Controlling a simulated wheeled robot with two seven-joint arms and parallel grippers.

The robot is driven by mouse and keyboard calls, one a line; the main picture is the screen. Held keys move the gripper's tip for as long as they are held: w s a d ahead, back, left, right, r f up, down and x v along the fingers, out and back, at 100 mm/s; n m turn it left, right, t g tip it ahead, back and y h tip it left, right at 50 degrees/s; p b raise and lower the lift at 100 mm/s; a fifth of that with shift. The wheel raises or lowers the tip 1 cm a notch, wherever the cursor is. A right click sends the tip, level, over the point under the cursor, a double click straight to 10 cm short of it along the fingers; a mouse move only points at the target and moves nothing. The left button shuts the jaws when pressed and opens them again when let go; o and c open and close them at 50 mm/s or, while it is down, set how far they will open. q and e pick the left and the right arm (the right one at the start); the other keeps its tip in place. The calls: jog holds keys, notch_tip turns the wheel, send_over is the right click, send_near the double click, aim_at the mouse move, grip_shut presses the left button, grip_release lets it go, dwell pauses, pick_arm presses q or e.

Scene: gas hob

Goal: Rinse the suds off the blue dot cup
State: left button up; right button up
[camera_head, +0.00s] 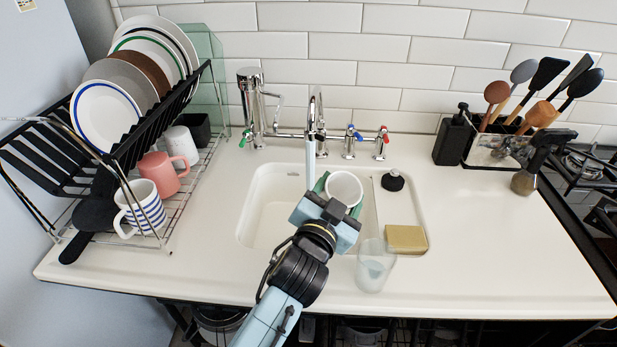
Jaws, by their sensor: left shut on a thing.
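My left gripper (337,199) is over the sink basin, shut on a white cup (344,186). The cup's open mouth and pale inside face the camera. Its outer wall is mostly hidden by the gripper, so I cannot make out blue dots or suds. A pale blue stream of water (310,162) falls from the chrome tap (316,112), just left of the cup. I cannot tell whether the water touches the cup. The sink (262,212) shows bare to the left of the gripper. My right gripper is not in view.
A dish rack (150,150) with plates and mugs stands at left. A yellow sponge (405,238) and a black-topped stopper (392,181) lie right of the basin. A clear tumbler (374,266) stands near the front. The counter (490,250) at right is clear.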

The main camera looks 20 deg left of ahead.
aim_at(349, 205)
pick_arm(q)
jog(key=shift+r, duration=0.1)
jog(key=s+d+r+p, duration=0.2)
jog(key=shift+d+r, duration=0.25)
jog(key=shift+r, duration=0.05)
jog(key=shift+s+d+r+p, duration=0.55)
jog(key=shift+d+r+p, duration=0.1)
jog(key=shift+d+p, duration=0.1)
